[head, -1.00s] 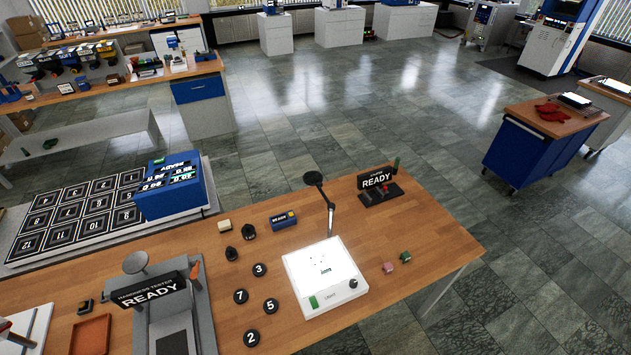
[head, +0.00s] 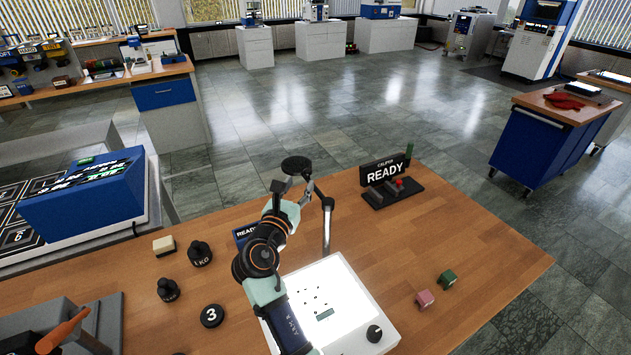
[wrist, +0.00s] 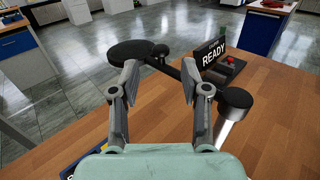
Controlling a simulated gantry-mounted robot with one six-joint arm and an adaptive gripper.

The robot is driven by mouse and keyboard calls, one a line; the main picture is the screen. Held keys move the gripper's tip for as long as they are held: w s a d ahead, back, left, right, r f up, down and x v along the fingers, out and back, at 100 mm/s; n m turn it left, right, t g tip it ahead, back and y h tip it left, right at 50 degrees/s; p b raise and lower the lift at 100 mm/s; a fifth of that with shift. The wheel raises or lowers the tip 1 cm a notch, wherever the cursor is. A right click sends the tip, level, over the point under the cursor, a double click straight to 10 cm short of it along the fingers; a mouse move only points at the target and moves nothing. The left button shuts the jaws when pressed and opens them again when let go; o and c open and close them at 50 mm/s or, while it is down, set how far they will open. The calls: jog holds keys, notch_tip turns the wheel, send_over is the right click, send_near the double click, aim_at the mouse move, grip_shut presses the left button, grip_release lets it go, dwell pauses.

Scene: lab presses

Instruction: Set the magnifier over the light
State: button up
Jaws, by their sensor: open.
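The magnifier (head: 296,165) is a round black disc on a thin dark arm, held by a silver post (head: 327,232) at the back of the white light box (head: 352,290). The disc is behind the box, off its glowing top. My gripper (head: 291,188) is open just short of the disc. In the wrist view the disc (wrist: 130,51) is beyond the left finger. The magnifier's thin arm runs across the gap between the fingers (wrist: 160,70) to a black pivot knob (wrist: 236,98) at right. I cannot tell whether a finger touches it. My arm hides the box's left part.
The READY caliper stand (head: 384,178) is to the right of the post. Black weights (head: 200,253) and a numbered disc (head: 212,316) lie left of my arm. Pink (head: 425,299) and green (head: 447,279) cubes lie right of the box.

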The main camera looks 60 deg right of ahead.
aim_at(307, 172)
jog(key=d, duration=0.2)
jog(key=d+b, duration=0.1)
jog(key=d, duration=0.2)
jog(key=w+d+b, duration=0.1)
jog(key=d, duration=0.1)
jog(key=shift+d, duration=0.2)
grip_shut()
